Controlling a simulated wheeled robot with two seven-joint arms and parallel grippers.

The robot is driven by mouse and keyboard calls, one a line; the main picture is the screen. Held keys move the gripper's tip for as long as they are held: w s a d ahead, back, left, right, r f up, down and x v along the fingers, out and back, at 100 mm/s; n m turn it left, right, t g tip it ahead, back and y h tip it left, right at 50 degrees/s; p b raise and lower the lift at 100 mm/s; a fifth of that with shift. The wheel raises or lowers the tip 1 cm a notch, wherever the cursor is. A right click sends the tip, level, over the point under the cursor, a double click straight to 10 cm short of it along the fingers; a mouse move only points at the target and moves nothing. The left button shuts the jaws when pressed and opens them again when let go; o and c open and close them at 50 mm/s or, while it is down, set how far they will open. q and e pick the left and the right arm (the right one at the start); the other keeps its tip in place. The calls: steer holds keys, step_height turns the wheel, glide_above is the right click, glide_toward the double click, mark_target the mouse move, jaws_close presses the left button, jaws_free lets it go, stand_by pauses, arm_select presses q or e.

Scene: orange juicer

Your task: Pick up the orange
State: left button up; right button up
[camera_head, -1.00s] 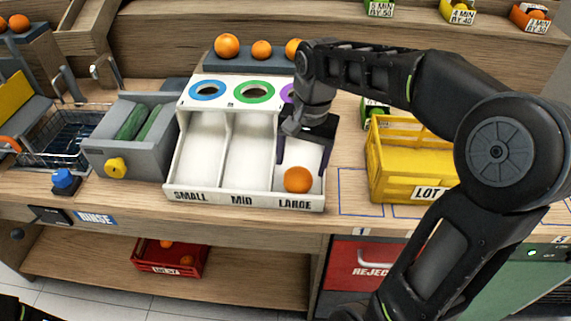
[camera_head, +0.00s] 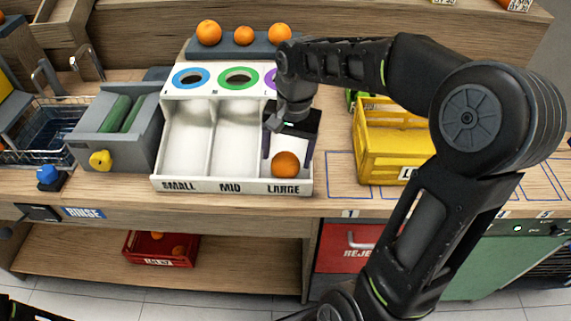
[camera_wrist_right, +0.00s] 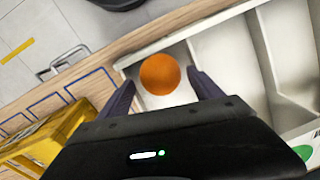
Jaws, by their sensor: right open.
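An orange (camera_head: 286,164) lies in the LARGE compartment, at the right front of the white three-part sorting bin (camera_head: 232,186). My right gripper (camera_head: 287,158) reaches down into that compartment with its fingers open. In the head view one finger is left of the orange and the other is to its right. In the right wrist view the orange (camera_wrist_right: 159,74) shows just beyond and between the spread fingertips (camera_wrist_right: 160,88); no contact is visible. My left gripper is not in view.
Several oranges sit on a grey ledge (camera_head: 225,46) behind the bin. A yellow crate (camera_head: 385,168) stands to the right and a grey machine with green rollers (camera_head: 118,140) to the left. Low walls divide the bin. A red crate (camera_head: 160,250) is on the shelf below.

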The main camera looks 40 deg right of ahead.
mark_target(285, 166)
steer(key=f, duration=0.5)
steer(key=shift+w+a+p, duration=0.1)
steer(key=shift+w+p, duration=0.1)
steer(key=shift+p, duration=0.1)
steer(key=shift+r, duration=0.1)
steer(key=shift+c, duration=0.2)
steer(key=c, duration=1.4)
step_height(285, 166, up, 10)
steer(key=shift+r, duration=0.1)
